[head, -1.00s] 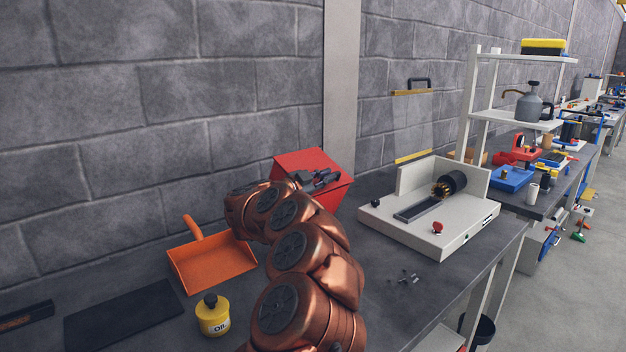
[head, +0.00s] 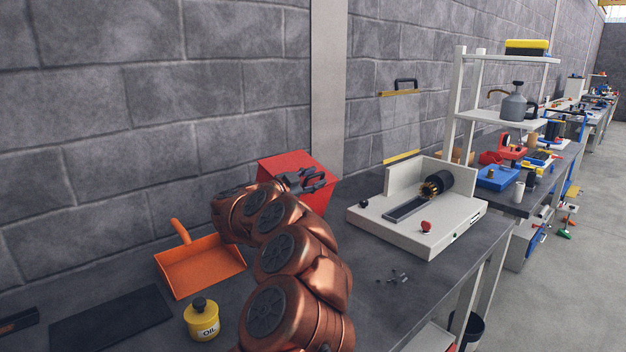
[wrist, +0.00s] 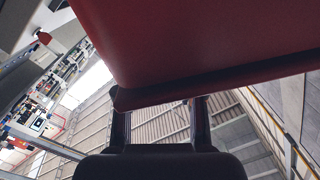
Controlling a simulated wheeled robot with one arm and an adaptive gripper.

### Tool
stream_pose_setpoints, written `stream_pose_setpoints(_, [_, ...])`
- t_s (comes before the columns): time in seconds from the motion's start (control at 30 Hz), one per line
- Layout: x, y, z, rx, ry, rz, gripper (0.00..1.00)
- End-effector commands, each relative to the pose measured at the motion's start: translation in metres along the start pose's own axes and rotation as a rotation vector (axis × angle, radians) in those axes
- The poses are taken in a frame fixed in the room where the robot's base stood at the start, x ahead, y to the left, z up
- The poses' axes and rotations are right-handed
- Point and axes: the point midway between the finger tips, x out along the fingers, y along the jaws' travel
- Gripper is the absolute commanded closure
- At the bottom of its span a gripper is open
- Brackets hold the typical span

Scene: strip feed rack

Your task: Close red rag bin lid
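The red rag bin (head: 316,198) stands on the dark bench against the wall, its upper red face sloping. My gripper (head: 314,181) is in front of the bin and covers part of it. In the wrist view a broad red panel with a thick rim (wrist: 215,86), apparently the lid, fills the upper middle, very close. My gripper's two dark fingers (wrist: 160,122) stand apart there, and the red panel hides their tips. Nothing shows held between them. I cannot tell whether they touch the panel, nor the lid's exact angle.
An orange dustpan (head: 203,266), a yellow oil can (head: 202,320) and a black mat (head: 112,318) lie left of my arm. A white machine base (head: 432,238) stands to the right. Small metal parts (head: 397,278) lie on the bench between.

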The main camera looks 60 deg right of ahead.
Motion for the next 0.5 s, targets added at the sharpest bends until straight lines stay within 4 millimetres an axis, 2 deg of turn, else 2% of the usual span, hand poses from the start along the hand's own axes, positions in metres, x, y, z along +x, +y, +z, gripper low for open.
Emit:
stream_pose_setpoints(0.17, [-0.017, -0.001, 0.0, 0.002, -0.002, -0.001, 0.63])
stream_pose_setpoints(0.5, [-0.081, -0.001, 0.001, -0.001, -0.004, -0.003, 0.63])
